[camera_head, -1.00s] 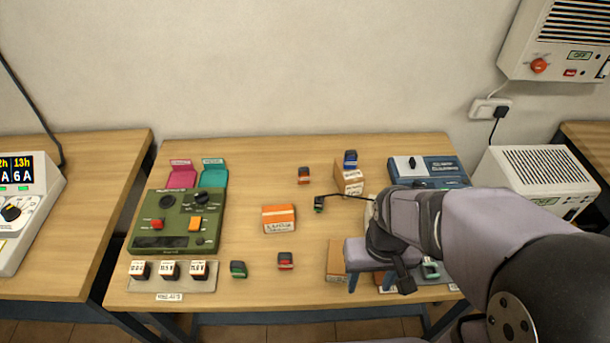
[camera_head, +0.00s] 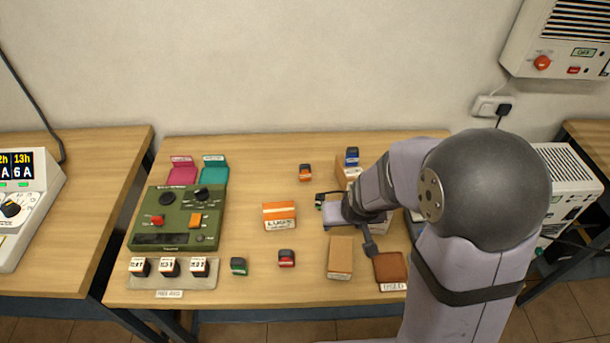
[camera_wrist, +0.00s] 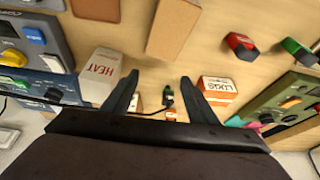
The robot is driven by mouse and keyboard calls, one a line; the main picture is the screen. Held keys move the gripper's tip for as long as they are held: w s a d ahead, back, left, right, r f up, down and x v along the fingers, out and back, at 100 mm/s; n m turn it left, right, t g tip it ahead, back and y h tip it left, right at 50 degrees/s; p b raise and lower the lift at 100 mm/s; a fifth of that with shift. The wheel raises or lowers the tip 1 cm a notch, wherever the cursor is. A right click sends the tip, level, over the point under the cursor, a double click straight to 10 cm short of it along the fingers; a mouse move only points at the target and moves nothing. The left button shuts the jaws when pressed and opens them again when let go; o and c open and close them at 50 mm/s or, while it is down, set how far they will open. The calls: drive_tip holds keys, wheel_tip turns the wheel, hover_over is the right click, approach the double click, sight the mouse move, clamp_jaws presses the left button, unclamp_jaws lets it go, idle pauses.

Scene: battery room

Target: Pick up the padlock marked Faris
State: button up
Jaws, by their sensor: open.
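Small padlocks stand on the table: a red one (camera_head: 286,258), a green one (camera_head: 239,267), an orange one (camera_head: 305,173) and a blue one (camera_head: 351,157) on a box at the back. I cannot read the name Faris on any of them. The red padlock (camera_wrist: 242,46) and the green padlock (camera_wrist: 298,52) also show in the wrist view. My gripper (camera_wrist: 159,75) is open and empty. It is over the table, right of the orange-striped box, with its fingers either side of a small green-and-black cable end (camera_wrist: 168,95) seen beyond.
The orange-striped LUGS box (camera_head: 279,217) is mid-table. A cardboard box (camera_head: 340,257) and a brown tray (camera_head: 391,268) are at front right. A HEAT box (camera_wrist: 103,75) is beside a finger in the wrist view. A green charger (camera_head: 175,222) stands left. Clear wood surrounds the front padlocks.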

sight(305, 167)
drive_tip(key=w+a+f+t, duration=0.1)
drive_tip(key=w+a+t, duration=0.1)
drive_tip(key=w, duration=0.4)
drive_tip(key=w+a+f+t+b, duration=0.1)
drive_tip(key=w+a+f+t, duration=0.1)
drive_tip(key=w, duration=0.4)
drive_tip(key=w+a+f+t+y, duration=0.1)
drive_tip(key=w+a+f+t, duration=0.1)
drive_tip(key=w, duration=0.4)
drive_tip(key=shift+w+a+n+t, duration=0.3)
drive_tip(key=shift+a+t, duration=0.3)
drive_tip(key=shift+t, duration=0.5)
drive_tip(key=shift+w+a+r+t, duration=0.1)
drive_tip(key=shift+w+a+t, duration=0.1)
drive_tip(key=shift+w+t, duration=0.2)
drive_tip(key=shift+x, duration=1)
drive_tip(key=shift+p+x, duration=1.3)
drive_tip(key=shift+x, duration=1.25)
drive_tip(key=shift+a, duration=0.1)
drive_tip(key=c, duration=1.2)
